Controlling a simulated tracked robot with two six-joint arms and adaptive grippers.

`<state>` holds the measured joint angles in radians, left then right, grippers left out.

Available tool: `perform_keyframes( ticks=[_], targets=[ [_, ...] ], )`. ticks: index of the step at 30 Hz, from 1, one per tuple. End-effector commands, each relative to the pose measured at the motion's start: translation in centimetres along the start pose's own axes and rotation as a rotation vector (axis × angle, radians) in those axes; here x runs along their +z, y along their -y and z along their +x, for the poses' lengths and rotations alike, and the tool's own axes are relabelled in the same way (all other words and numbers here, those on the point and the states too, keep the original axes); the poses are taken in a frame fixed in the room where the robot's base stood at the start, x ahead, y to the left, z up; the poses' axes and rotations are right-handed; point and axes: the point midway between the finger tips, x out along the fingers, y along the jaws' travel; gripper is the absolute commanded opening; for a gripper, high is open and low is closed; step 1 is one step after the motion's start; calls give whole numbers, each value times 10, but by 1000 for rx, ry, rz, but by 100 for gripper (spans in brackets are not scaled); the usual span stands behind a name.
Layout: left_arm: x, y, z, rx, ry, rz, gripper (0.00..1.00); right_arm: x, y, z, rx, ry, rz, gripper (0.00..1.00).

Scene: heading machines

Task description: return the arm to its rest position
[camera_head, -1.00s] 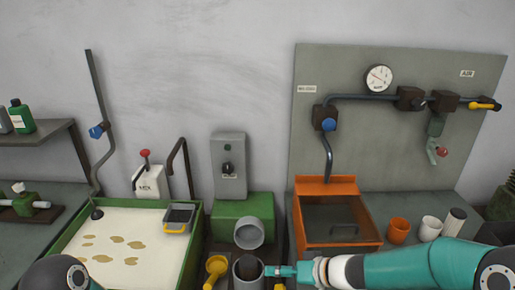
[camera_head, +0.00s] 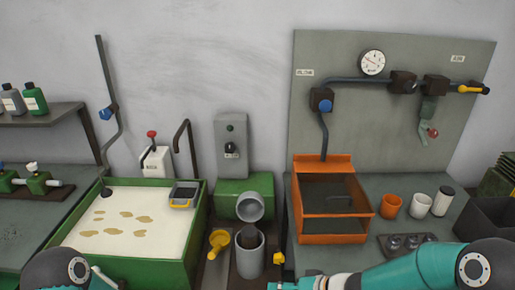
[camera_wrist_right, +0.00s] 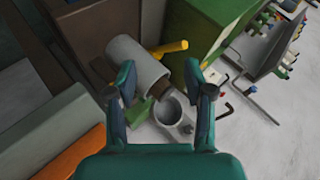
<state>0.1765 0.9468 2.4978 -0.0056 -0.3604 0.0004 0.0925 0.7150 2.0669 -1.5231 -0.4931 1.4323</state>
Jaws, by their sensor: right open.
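My right arm (camera_head: 420,268) comes in from the lower right in the head view and reaches left along the bottom edge. Its gripper (camera_head: 279,286) is at the bottom edge, partly cut off, in front of the grey cylinder (camera_head: 250,262). In the right wrist view the gripper (camera_wrist_right: 164,85) is open, its two teal fingers apart. A grey cylinder (camera_wrist_right: 138,62) and a round grey cup (camera_wrist_right: 172,106) show beyond the fingers; I see nothing held. A dark joint of my left arm (camera_head: 58,270) shows at the lower left; its gripper is out of view.
A green-rimmed tray (camera_head: 150,272) stands at the left, an orange-framed box (camera_head: 333,238) right of centre. A yellow funnel-like piece (camera_head: 219,240) is beside the cylinder. Cups (camera_head: 391,206) and a dark tray (camera_head: 405,243) lie behind the right arm. A gauge panel (camera_head: 440,120) stands behind.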

Motion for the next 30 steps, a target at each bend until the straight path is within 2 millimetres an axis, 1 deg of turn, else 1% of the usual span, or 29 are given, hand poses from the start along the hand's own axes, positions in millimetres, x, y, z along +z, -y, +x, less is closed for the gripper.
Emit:
perform_keyframes(
  ticks=[1,5,8,11,12,14,15,17,18,21,24,30],
  targets=[
    [0,1,2,0,1,0,65,12,-8,6,8,9,57,53],
    [1,1,3,0,1,0,65,40,-25,15,37,19,176,53],
    [1,2,5,0,1,0,65,66,-41,22,76,28,265,53],
    [0,3,7,0,1,0,65,101,-61,26,141,48,356,53],
    [0,3,8,0,1,0,65,118,-70,27,175,61,391,53],
    [0,3,9,0,1,0,65,145,-82,26,235,85,436,53],
    [0,3,9,0,1,0,65,163,-89,23,276,105,458,53],
    [0,4,10,0,1,0,65,188,-99,18,338,139,478,53],
    [0,4,10,0,1,0,65,204,-103,12,377,166,482,53],
    [0,3,9,0,1,0,65,235,-111,-2,458,231,458,53],
    [0,3,9,0,1,0,65,249,-116,-12,503,279,400,53],
    [0,3,9,0,1,0,65,250,-119,-13,495,323,256,53]
  ],
)
